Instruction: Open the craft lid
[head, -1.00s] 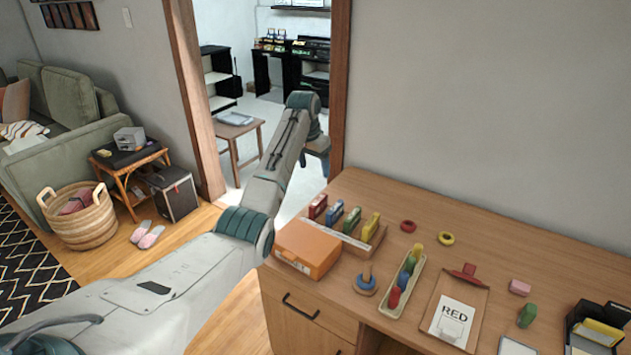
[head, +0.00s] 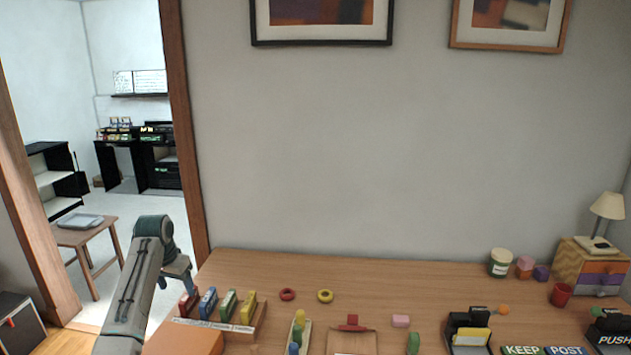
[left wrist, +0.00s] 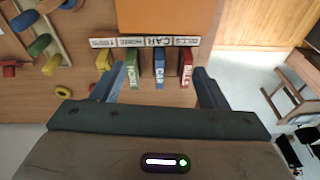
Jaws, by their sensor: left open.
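An orange box (head: 183,341) is cut off at the bottom of the head view, at the desk's left end. Its flat orange top also shows at the top edge of the left wrist view (left wrist: 165,15). I cannot read a craft label on it, so I cannot tell whether this is the craft lid. My left gripper (left wrist: 160,78) is open and empty. In the left wrist view its fingers spread on either side of the coloured blocks, apart from the orange box. In the head view the left gripper (head: 180,280) hangs by the desk's left back corner.
A wooden rack (head: 262,318) with red, blue, green and yellow blocks stands behind the box. Two rings, red (head: 287,294) and yellow (head: 325,296), lie nearby. A clipboard (head: 351,343) is to the right. The desk's back strip (head: 400,275) is mostly clear.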

